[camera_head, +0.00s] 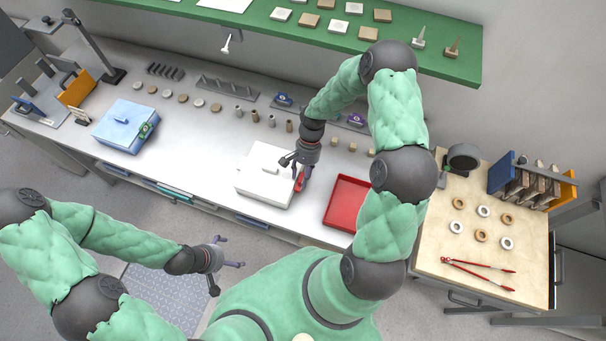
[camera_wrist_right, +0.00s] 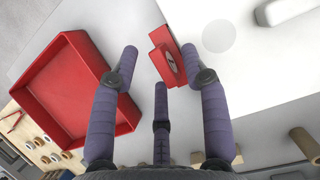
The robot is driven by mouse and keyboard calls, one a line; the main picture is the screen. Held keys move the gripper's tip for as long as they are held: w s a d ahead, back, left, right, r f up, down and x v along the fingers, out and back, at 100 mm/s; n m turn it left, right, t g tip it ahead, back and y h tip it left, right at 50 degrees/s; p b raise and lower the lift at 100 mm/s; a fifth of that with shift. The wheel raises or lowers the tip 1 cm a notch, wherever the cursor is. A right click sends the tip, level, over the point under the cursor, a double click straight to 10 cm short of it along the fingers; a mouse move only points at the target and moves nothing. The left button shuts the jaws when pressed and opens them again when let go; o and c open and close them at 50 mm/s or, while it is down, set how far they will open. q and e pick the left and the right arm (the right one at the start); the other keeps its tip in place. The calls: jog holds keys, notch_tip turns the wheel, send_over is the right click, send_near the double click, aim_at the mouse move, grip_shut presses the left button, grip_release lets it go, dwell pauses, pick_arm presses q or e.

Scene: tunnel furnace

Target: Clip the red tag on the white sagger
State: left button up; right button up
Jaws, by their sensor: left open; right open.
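The white sagger (camera_head: 262,188) is a square lidded box on the bench in front of me. The red tag (camera_head: 299,182) is at its right edge; in the right wrist view the tag (camera_wrist_right: 166,56) is against the edge of the white sagger (camera_wrist_right: 240,75). My right gripper (camera_head: 290,160) is over that edge. In the wrist view its fingers (camera_wrist_right: 158,65) are spread, with the tag between the outer fingertips and close to the right one. Whether they touch is unclear. My left gripper (camera_head: 226,265) is open and empty, away from the bench in front of it.
An empty-looking red tray (camera_head: 332,222) lies right of the sagger. A blue sagger (camera_head: 118,132) with a green tag (camera_head: 146,131) stands at the left. Small cylinders and discs line the bench behind. A side table (camera_head: 435,245) at right holds rings and red tongs (camera_head: 480,267).

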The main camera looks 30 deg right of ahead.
jog(key=v, duration=1.2)
pick_arm(q)
jog(key=shift+s, duration=0.1)
pick_arm(e)
jog(key=shift+s+a+f, duration=0.1)
jog(key=shift+s, duration=0.05)
